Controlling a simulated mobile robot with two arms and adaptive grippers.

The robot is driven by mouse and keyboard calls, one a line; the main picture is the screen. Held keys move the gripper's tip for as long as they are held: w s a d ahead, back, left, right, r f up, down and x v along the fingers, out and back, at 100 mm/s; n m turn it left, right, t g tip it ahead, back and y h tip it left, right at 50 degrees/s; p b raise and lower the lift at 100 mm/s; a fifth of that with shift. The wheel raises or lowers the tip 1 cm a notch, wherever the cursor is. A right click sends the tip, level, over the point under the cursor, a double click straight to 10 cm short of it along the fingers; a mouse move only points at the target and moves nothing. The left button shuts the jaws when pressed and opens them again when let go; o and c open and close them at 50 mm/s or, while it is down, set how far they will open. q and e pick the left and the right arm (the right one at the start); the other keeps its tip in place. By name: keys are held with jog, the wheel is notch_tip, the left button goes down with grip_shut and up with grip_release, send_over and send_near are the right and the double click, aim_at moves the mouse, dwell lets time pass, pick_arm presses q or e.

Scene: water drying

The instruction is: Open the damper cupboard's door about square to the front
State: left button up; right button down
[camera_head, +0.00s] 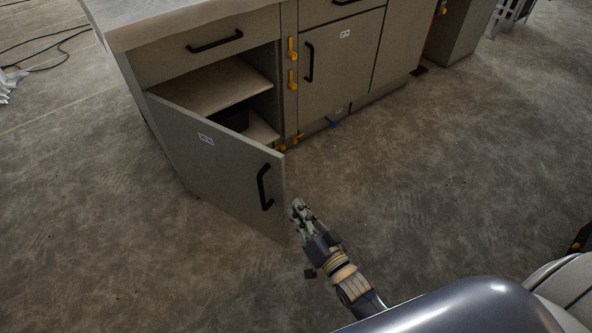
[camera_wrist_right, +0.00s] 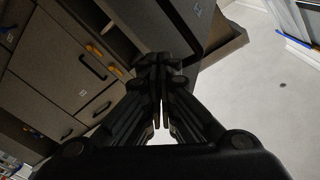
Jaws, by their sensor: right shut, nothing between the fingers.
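The cupboard door (camera_head: 222,160) is a flat grey panel with a black bar handle (camera_head: 265,187) and a small white label. It is hinged at its left edge and stands well open, its free edge swung out toward me. The open cupboard (camera_head: 225,82) shows a shelf and a dark inside behind it. My right gripper (camera_head: 297,206) is shut and empty, just right of the door's free edge near the handle; I cannot tell if it touches the door. In the right wrist view the shut fingers (camera_wrist_right: 160,100) show with the door (camera_wrist_right: 181,22) beyond. My left gripper is not in view.
A drawer (camera_head: 205,50) sits above the open cupboard. A neighbouring closed cupboard door (camera_head: 340,70) stands to the right, with orange latches (camera_head: 292,78) between. A worktop (camera_head: 160,18) runs above. The floor (camera_head: 450,190) to the right is clear. Black cables (camera_head: 55,42) lie at far left.

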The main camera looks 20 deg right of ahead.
jog(key=shift+w+d+r+m+y, duration=1.1)
jog(key=shift+w+d+r+m, duration=1)
jog(key=shift+d+m, duration=2.6)
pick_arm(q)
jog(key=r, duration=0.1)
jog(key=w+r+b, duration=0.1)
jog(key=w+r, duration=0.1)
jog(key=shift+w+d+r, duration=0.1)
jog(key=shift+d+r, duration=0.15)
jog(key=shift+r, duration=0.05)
pick_arm(e)
jog(key=w+a, duration=0.6)
jog(key=shift+w+a+f+g, duration=0.15)
jog(key=shift+a+f+g, duration=0.1)
jog(key=shift+g, duration=0.15)
